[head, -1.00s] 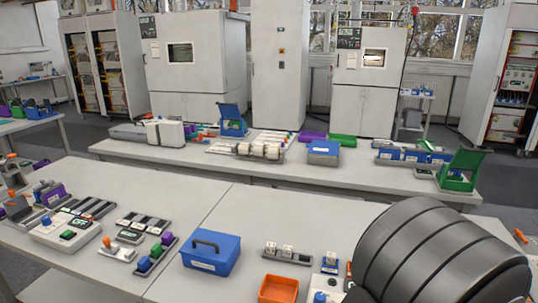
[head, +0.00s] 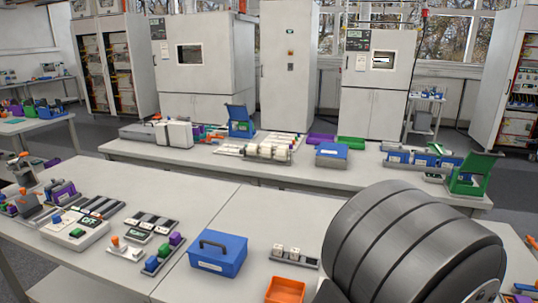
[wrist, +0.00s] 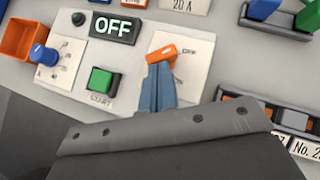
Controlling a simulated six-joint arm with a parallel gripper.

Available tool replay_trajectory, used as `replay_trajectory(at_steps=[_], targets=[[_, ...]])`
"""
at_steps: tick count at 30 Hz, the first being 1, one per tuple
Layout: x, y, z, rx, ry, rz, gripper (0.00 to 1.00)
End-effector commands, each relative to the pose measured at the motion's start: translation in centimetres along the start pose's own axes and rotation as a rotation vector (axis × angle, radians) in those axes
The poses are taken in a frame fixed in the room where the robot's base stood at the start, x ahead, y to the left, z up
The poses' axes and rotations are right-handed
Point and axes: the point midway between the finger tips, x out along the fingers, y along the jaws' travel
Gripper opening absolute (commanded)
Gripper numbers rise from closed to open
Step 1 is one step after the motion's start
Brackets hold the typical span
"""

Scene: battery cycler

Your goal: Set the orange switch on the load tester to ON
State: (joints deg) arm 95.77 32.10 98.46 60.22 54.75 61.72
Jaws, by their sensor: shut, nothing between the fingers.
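In the wrist view, the pale load tester panel (wrist: 122,60) carries a dark display (wrist: 113,28) reading OFF, a blue knob (wrist: 42,55) and a green button (wrist: 103,82) marked START. Its orange switch (wrist: 168,53) sits right of the display on a white plate with lettering to its right; OFF is legible near the top. My gripper (wrist: 158,68) is shut and empty, its blue fingers pointing at the switch with the tips at or just below it. I cannot tell whether they touch. The head view shows neither the fingers nor the switch; my arm covers that area.
An orange bin (wrist: 28,40) is left of the panel. Blue and green parts (wrist: 285,12) are at upper right, and a dark rack (wrist: 270,112) is right of my fingers. In the head view, a blue box (head: 217,254) and a small rack (head: 293,257) stand nearby.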

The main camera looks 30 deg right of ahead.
Motion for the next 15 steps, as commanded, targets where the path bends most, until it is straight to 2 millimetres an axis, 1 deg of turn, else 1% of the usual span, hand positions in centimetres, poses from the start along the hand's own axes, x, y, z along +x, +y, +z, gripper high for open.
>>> replay_trajectory(at_steps=[6, 7, 11, 12, 14, 15], targets=[[0.02, 0.01, 0.05, 0.002, 0.000, -0.003, 0.00], [0.02, 0.01, 0.05, 0.001, 0.000, -0.003, 0.02], [0.02, 0.00, 0.05, 0.001, 0.000, -0.002, 0.28], [0.02, 0.00, 0.04, 0.001, 0.000, -0.002, 0.35], [0.02, 0.00, 0.04, 0.001, 0.000, -0.002, 0.47], [0.02, 0.00, 0.04, 0.001, 0.000, -0.002, 0.55]])
